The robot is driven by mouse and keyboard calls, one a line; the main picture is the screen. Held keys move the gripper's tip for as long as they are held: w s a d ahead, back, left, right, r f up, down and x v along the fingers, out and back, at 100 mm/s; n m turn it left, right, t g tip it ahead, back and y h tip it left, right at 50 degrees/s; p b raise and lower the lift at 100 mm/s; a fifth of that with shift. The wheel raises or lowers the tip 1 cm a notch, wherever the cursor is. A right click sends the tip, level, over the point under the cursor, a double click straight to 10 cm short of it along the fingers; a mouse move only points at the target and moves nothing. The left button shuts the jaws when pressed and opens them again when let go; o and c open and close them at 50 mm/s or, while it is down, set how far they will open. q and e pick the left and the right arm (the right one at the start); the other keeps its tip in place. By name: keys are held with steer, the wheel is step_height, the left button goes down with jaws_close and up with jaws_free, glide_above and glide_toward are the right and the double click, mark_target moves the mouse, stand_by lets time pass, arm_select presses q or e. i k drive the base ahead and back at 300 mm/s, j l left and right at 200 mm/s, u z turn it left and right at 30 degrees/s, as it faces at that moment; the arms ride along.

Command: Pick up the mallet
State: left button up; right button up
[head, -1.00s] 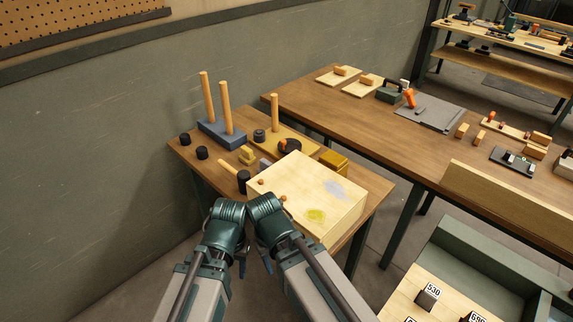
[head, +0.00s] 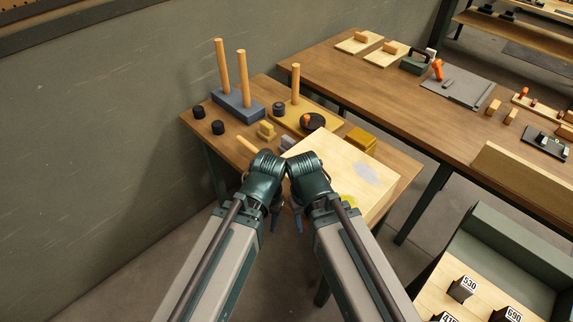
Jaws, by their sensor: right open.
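The mallet shows only as a pale wooden handle (head: 247,146) on the small brown table, left of the light wooden box. Its dark head is hidden behind my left arm. My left gripper (head: 274,220) points down, and its jaws are too hidden to judge. My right gripper (head: 298,220) is open beside it, pointing down in front of the box. I see nothing held in it. Both grippers appear nearer to me than the mallet.
The light wooden box (head: 335,165) fills the table's front right. Behind are a blue block with two pegs (head: 238,104), a yellow one-peg board (head: 325,133), two black cylinders (head: 218,128) and a yellow block (head: 361,140). A long workbench (head: 350,82) stands at right.

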mark_target(252, 149)
steer(key=j+z, duration=0.4)
steer(key=j, duration=0.15)
steer(key=j+z, duration=0.45)
steer(key=j, duration=0.1)
